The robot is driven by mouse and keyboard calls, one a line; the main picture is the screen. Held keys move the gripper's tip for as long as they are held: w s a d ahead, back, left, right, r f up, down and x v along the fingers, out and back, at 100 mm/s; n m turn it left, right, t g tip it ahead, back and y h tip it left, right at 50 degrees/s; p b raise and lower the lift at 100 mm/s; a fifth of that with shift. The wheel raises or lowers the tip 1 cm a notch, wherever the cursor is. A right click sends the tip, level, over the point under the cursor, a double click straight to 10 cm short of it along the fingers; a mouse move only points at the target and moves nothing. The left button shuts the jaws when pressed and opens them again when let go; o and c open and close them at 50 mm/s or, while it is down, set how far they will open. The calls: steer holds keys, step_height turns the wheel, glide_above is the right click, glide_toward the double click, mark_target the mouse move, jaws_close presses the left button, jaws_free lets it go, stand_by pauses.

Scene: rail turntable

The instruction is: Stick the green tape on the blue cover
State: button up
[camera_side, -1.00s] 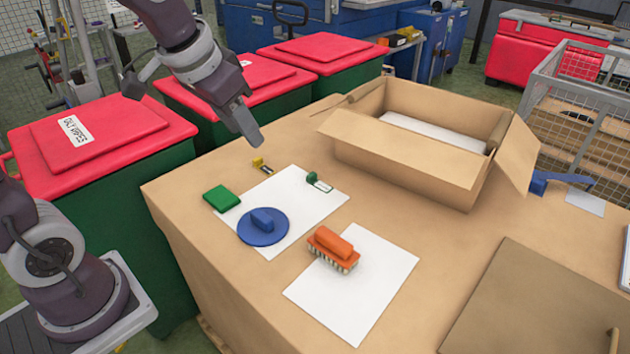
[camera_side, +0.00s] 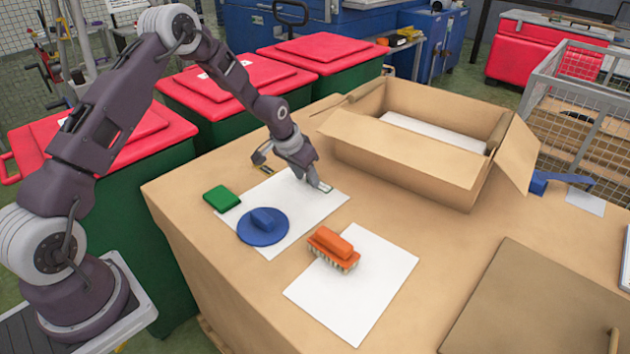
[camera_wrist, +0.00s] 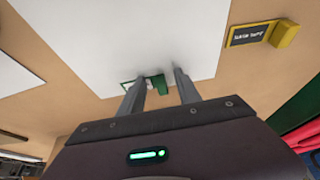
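The blue cover (camera_side: 249,236) is a flat round disc with a raised blue grip, lying on a white sheet (camera_side: 284,238). My gripper (camera_side: 312,188) is low over the far right part of that sheet and hides most of the green tape in the side view. In the wrist view the green tape (camera_wrist: 159,83) shows between the two fingers of my gripper (camera_wrist: 160,76), and its pale label is partly behind the left finger. The fingers are apart, with gaps beside the tape. I cannot tell how high they are above it.
A green square block (camera_side: 222,198) lies at the sheet's left edge. A yellow tape with a dark label (camera_wrist: 284,34) lies off the sheet. An orange brush (camera_side: 333,247) sits on a second white sheet (camera_side: 352,297). An open cardboard box (camera_side: 405,145) stands behind, right of my gripper.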

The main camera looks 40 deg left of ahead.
jaws_close()
steer(key=shift+r, duration=0.2)
step_height(320, 180, up, 9)
steer(key=s, duration=1.6)
steer(key=shift+d+f, duration=0.2)
steer(key=shift+d, duration=0.1)
